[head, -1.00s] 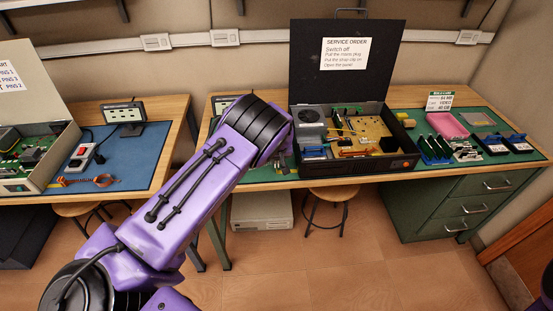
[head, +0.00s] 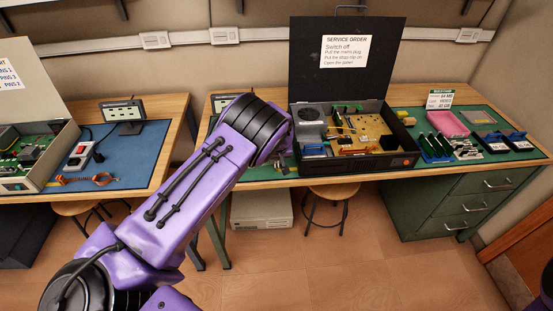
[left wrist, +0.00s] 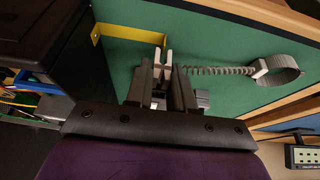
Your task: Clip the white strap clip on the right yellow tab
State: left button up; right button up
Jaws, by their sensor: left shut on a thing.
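My left gripper (left wrist: 162,78) is shut on the white strap clip (left wrist: 169,58), whose pale prongs stick out past the fingertips in the left wrist view. A coiled grey cord (left wrist: 215,70) runs right from the clip to a grey wrist band (left wrist: 284,72) near the green mat. In the head view my left arm hides most of the gripper (head: 283,165), left of the case's front. My right gripper is not in view.
The open black computer case (head: 400,161) with raised lid (head: 345,85) stands on the green-matted bench. Cards and a pink tray (head: 448,124) lie to its right. A left bench holds another open case (head: 25,178) and a blue mat (head: 140,150).

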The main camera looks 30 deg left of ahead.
pick_arm(q)
jog(key=shift+f+b, duration=0.9)
jog(key=shift+f, duration=0.25)
dwell(0.7)
jog(key=o, duration=0.9)
jog(key=shift+o, duration=0.2)
jog(key=shift+o, duration=1.3)
jog(key=shift+r+p, duration=0.55)
jog(key=shift+r, duration=0.2)
jog(key=shift+r+p, duration=2.2)
jog(key=shift+r, duration=0.75)
